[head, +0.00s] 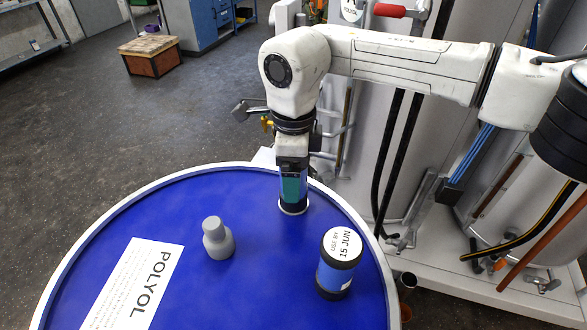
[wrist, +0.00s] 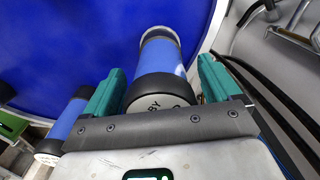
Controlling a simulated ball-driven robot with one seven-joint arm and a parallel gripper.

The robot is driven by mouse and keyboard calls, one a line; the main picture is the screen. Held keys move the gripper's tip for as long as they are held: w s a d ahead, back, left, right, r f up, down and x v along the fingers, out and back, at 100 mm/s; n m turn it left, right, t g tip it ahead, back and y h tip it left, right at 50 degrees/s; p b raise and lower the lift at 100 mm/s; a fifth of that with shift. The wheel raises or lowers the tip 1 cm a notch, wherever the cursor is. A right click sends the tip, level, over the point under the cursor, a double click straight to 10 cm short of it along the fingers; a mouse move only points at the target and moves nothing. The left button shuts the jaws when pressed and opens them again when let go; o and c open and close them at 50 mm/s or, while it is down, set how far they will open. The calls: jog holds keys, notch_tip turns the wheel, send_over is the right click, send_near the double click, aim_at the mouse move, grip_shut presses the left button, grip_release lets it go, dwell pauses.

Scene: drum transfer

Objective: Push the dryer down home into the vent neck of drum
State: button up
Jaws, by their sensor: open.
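The blue drum (head: 130,215) has a pale rim. A dryer (wrist: 158,62) with a blue body and dark, labelled top stands on the drum lid near its far edge. In the head view, the dryer's lower part (head: 293,204) shows below my gripper (head: 293,186), with a pale ring at its base. My gripper (wrist: 162,68) is open, its teal fingers on either side of the dryer, with gaps showing in the wrist view. The vent neck is hidden under the dryer or not distinguishable. How deep the dryer sits I cannot tell.
A second blue cylinder (head: 338,268) with a dark top and "USE BY 15 JUN" label stands right of my gripper. A grey stepped cap (head: 218,238) stands left. A white POLYOL label (head: 132,285) lies on the lid. Pipes and hoses (head: 400,150) stand behind the drum.

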jog(key=shift+r, duration=0.1)
notch_tip(320, 180, up, 11)
jog(key=shift+f+b, duration=0.2)
jog(key=shift+b, duration=0.8)
